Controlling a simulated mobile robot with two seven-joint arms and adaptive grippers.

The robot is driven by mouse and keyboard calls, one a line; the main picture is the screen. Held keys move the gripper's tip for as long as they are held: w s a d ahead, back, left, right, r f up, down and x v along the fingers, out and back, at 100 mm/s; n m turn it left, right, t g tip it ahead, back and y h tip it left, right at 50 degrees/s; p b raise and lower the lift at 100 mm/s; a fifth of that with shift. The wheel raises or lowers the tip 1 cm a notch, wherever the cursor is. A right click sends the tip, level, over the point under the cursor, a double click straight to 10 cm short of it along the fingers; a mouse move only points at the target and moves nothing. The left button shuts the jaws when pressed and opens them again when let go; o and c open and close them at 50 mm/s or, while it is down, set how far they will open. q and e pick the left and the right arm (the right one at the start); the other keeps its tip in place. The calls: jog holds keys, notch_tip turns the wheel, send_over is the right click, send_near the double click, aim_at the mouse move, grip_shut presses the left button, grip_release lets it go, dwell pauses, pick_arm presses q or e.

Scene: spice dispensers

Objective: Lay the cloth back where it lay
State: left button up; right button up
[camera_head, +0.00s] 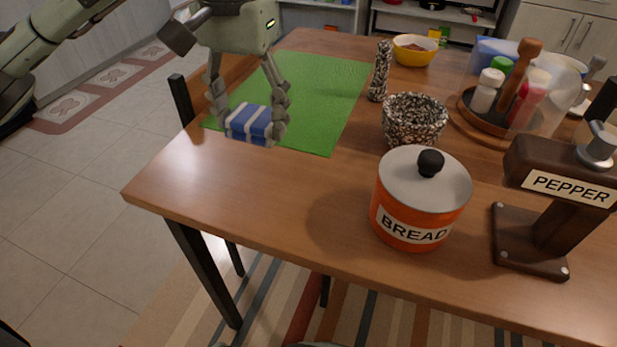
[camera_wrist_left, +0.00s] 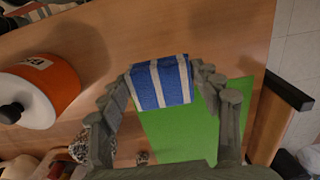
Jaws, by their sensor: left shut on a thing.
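The cloth (camera_head: 249,123) is blue with white stripes and looks folded. My left gripper (camera_head: 250,118) is shut on the cloth, with a finger on each side of it. In the head view it shows over the near left part of the green mat (camera_head: 320,100). The left wrist view also shows the cloth (camera_wrist_left: 161,84) between the fingertips, with bare wood and the green mat (camera_wrist_left: 190,135) behind it. I cannot tell for sure whether the cloth touches the surface below. My right gripper is not in view.
An orange bread pot (camera_head: 415,205) stands right of the bare table front (camera_head: 240,200). A speckled bowl (camera_head: 413,118) and speckled mill (camera_head: 379,72) stand right of the mat. A pepper dispenser (camera_head: 555,215) and a round spice tray (camera_head: 480,128) are further right.

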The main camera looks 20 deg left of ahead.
pick_arm(q)
jog(key=p, duration=0.1)
send_over(304, 201)
notch_tip(304, 201, down, 5)
jog(key=shift+a+r, duration=0.1)
jog(key=shift+a, duration=0.05)
jog(key=shift+d+f, duration=0.2)
notch_tip(304, 201, down, 3)
jog(key=shift+f+p, duration=0.15)
jog(key=shift+p, duration=0.2)
jog(key=shift+f, duration=0.3)
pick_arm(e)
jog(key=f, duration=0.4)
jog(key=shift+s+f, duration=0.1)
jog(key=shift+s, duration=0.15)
